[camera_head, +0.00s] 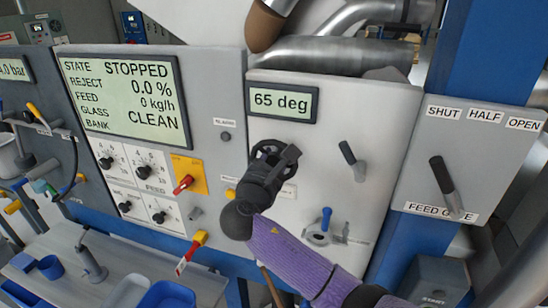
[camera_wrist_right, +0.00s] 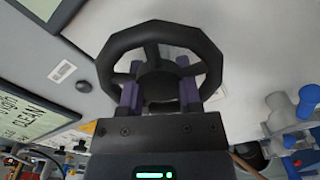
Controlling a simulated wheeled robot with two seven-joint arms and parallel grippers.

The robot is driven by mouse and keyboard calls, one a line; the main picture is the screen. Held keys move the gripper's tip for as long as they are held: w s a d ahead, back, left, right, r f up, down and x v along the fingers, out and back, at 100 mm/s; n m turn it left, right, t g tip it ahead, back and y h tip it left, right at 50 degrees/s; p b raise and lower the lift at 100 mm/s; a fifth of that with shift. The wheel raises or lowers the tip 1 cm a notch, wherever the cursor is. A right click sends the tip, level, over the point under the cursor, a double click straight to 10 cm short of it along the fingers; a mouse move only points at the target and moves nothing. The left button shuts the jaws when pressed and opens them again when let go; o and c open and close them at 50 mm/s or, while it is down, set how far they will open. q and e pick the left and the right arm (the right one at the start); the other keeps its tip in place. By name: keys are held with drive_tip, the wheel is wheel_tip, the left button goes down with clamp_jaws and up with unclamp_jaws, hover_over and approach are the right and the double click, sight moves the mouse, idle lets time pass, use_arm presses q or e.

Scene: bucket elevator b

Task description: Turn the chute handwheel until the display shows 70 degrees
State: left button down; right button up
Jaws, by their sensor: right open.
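The display (camera_head: 283,103) reads 65 deg on the grey panel. The black chute handwheel (camera_head: 266,151) is below it, partly hidden by my right gripper (camera_head: 272,165). In the right wrist view the handwheel (camera_wrist_right: 160,37) fills the upper middle, with its rim and spokes in sight. My right gripper (camera_wrist_right: 160,95) is open, with one purple finger on each side of the wheel's hub. I cannot tell whether the fingers touch the wheel. My left gripper is not in view.
A large screen (camera_head: 125,97) shows STOPPED and 0 kg/h. A black lever (camera_head: 352,158) is right of the handwheel, and the feed gate lever (camera_head: 444,182) is further right. A blue-handled valve (camera_head: 325,222) is below. Blue trays (camera_head: 165,295) lie at lower left.

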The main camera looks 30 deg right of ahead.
clamp_jaws()
drive_tip(key=shift+f+m, duration=0.1)
drive_tip(key=shift+m, duration=0.3)
drive_tip(key=m+b, duration=0.1)
drive_tip(key=m, duration=0.2)
drive_tip(key=shift+m, duration=0.4)
drive_tip(key=m+b, duration=0.2)
drive_tip(key=m, duration=0.2)
drive_tip(key=shift+f+m+b, duration=0.1)
drive_tip(key=shift+m+b, duration=0.2)
drive_tip(key=m+b, duration=0.2)
drive_tip(key=m, duration=0.1)
drive_tip(key=shift+m, duration=0.3)
drive_tip(key=m+b, duration=0.2)
drive_tip(key=m, duration=0.1)
drive_tip(key=shift+m, duration=0.3)
drive_tip(key=m+b, duration=0.2)
drive_tip(key=m, duration=0.1)
drive_tip(key=shift+m+b, duration=0.3)
drive_tip(key=shift+b, duration=0.05)
drive_tip(key=shift+m+b, duration=0.9)
drive_tip(key=shift+m, duration=0.6)
